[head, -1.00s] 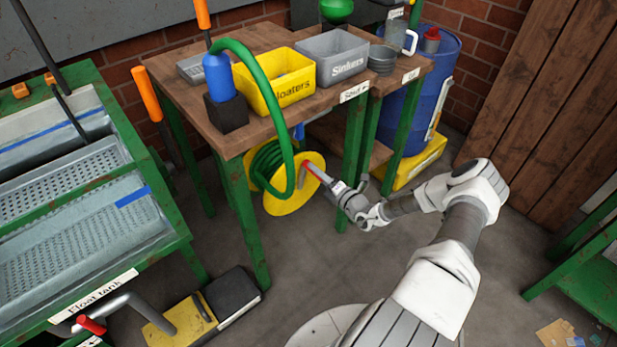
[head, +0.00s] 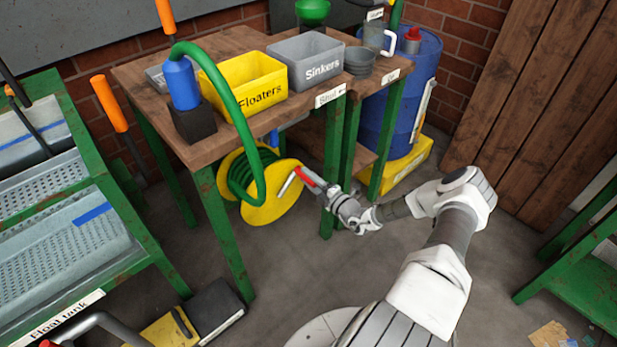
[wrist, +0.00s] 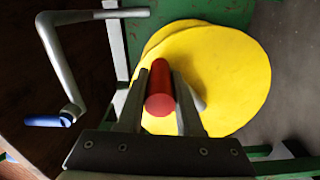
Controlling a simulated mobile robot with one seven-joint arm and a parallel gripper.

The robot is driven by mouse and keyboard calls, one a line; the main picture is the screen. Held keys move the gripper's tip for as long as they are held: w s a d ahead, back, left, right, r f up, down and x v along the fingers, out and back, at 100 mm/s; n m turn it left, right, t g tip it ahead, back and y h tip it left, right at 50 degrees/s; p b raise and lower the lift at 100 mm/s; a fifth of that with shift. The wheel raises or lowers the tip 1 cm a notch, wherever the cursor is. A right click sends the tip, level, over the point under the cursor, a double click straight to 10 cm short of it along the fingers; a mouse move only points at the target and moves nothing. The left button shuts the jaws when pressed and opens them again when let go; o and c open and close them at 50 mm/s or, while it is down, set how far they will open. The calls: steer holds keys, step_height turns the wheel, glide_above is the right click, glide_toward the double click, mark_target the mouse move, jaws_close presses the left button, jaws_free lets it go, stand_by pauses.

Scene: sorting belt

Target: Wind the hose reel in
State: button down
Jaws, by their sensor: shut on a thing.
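The hose reel has a yellow disc (head: 270,207) and stands under the wooden table's front edge. Green hose (head: 240,172) is coiled behind the disc, and a length rises over the table to a blue nozzle (head: 183,84) in a black block. My gripper (head: 312,184) is shut on the red crank grip (head: 306,176) at the disc's right side. In the wrist view, the red grip (wrist: 159,85) lies between my two fingers (wrist: 158,105), with the yellow disc (wrist: 225,75) behind. The metal crank arm (head: 289,184) slants in front of the disc; my fingers hide part of it in the wrist view.
A second metal crank (wrist: 62,60) with a blue grip (wrist: 45,121) is close by in the wrist view. Green table legs (head: 332,165) stand beside my gripper. The table (head: 215,140) holds a yellow bin (head: 262,98) and a grey bin (head: 318,74).

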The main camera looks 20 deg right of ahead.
steer(key=shift+f, duration=0.15)
steer(key=c, duration=0.6)
jaws_free()
steer(key=p+v, duration=0.4)
steer(key=v, duration=1.3)
steer(key=shift+s, duration=0.25)
